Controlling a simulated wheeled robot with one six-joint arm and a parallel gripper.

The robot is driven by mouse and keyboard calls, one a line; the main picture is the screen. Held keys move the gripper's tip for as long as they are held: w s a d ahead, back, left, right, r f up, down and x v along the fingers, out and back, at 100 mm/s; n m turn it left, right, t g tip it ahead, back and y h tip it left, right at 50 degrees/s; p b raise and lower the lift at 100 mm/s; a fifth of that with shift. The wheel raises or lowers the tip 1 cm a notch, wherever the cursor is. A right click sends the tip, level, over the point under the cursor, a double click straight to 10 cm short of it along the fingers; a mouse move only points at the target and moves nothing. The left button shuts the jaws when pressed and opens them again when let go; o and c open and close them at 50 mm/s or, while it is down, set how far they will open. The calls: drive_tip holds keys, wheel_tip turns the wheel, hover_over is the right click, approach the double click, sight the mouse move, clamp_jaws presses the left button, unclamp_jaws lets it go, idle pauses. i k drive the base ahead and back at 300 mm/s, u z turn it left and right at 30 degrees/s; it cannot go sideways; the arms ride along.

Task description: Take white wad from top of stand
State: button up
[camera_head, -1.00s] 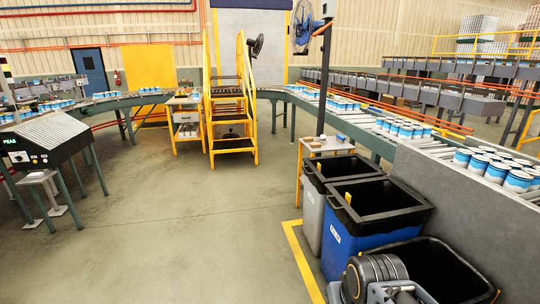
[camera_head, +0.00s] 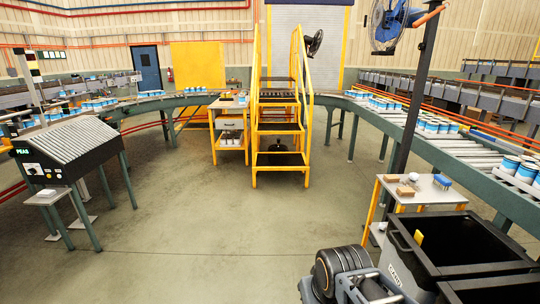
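A small white lump (camera_head: 413,177), which looks like the white wad, lies on top of the grey-topped stand (camera_head: 428,197) with yellow legs at the right. Brown blocks (camera_head: 405,190) and a blue block (camera_head: 441,182) lie beside it on the same top. A smaller pale stand (camera_head: 49,198) is at the far left under the black control box; what lies on it is too small to tell. Part of my folded arm shows at the bottom edge, but my gripper's fingertips do not show.
Black-rimmed bins (camera_head: 455,243) stand just right of my arm, in front of the stand. A post with a fan (camera_head: 388,22) rises behind the stand. Yellow stairs (camera_head: 280,128) and a curved roller conveyor (camera_head: 455,142) with cans lie beyond. The middle floor (camera_head: 215,220) is clear.

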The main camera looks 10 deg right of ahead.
sight(414, 177)
drive_tip(key=z, duration=0.05)
drive_tip(key=i, duration=2.3)
drive_tip(key=z, duration=0.85)
drive_tip(key=i, duration=1.5)
drive_tip(key=z, duration=1.6)
drive_tip(key=i, duration=0.85)
drive_tip(key=z, duration=0.4)
